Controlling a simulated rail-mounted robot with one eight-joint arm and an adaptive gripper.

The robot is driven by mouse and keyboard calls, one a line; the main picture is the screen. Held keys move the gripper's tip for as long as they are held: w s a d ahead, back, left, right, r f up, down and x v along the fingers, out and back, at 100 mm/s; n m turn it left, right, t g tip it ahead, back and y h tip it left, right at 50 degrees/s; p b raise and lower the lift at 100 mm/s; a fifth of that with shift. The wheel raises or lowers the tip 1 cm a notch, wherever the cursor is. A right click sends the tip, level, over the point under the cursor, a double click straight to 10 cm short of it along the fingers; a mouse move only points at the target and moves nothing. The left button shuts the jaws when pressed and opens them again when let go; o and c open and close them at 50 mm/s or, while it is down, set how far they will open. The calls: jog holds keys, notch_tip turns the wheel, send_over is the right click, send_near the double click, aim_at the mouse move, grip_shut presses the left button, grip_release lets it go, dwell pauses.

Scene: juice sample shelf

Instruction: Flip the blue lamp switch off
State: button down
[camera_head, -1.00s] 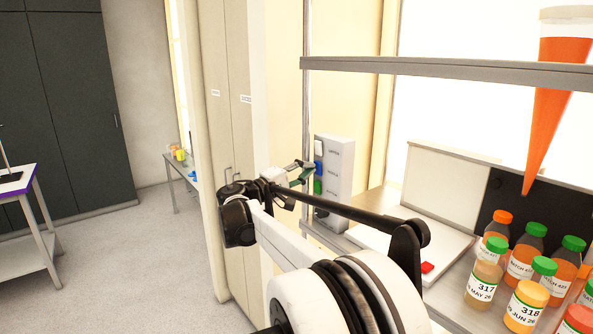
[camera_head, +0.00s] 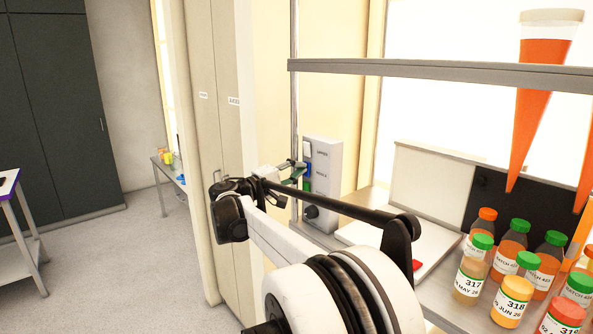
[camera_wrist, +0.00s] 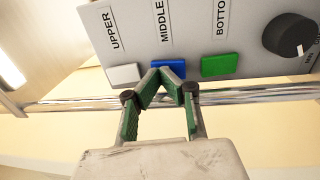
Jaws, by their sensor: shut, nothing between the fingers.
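A grey control box (camera_head: 322,170) stands upright at the left end of the bench, beside a metal post. In the wrist view its panel (camera_wrist: 190,30) carries a white switch (camera_wrist: 124,74) by UPPER, a blue switch (camera_wrist: 176,67) by MIDDLE and a green switch (camera_wrist: 219,65) by BOTTOM. My gripper (camera_wrist: 163,76) is shut and empty, with its green-padded fingers meeting at the tips. The tips overlap the lower left part of the blue switch in the wrist view; I cannot tell whether they touch it. The gripper in the head view (camera_head: 302,168) is at the box's switch side.
A black dial (camera_wrist: 290,34) sits beyond the green switch. A metal rail (camera_wrist: 60,106) runs behind my fingers. Several juice bottles (camera_head: 513,300) stand on the bench at right, under a shelf bar (camera_head: 430,68) with orange tubes. Open floor lies at left.

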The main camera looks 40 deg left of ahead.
jog(key=r+b+v, duration=0.3)
jog(key=v, duration=1)
jog(key=shift+s, duration=0.4)
jog(key=shift+a+r, duration=0.1)
jog(key=shift+a, duration=0.05)
